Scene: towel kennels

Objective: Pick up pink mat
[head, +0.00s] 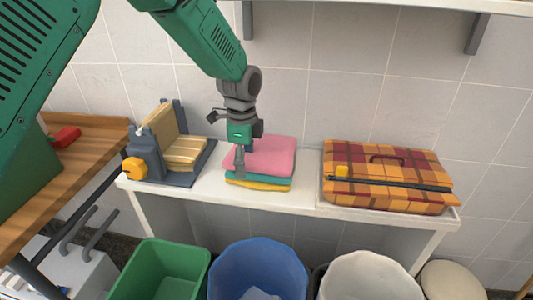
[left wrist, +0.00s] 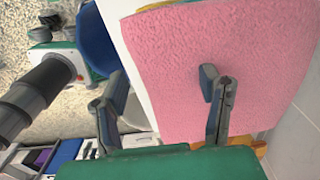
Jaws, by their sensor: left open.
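The pink mat (head: 270,153) lies folded on top of a stack on the white table, above a teal mat (head: 278,178) and a yellow mat (head: 262,186). My left gripper (head: 240,168) points down at the left front part of the stack. In the left wrist view the pink mat (left wrist: 255,65) fills much of the right side. There my left gripper (left wrist: 163,85) is open and empty, one finger over the pink surface, the other outside its edge. Whether a finger touches the mat I cannot tell. My right gripper is not in view.
A grey holder with tan packs (head: 184,152) stands left of the stack. An orange plaid case (head: 385,165) lies in a tray to the right. Green (head: 160,272), blue (head: 257,265) and white (head: 368,275) bins stand below the table's front edge. A wall is behind.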

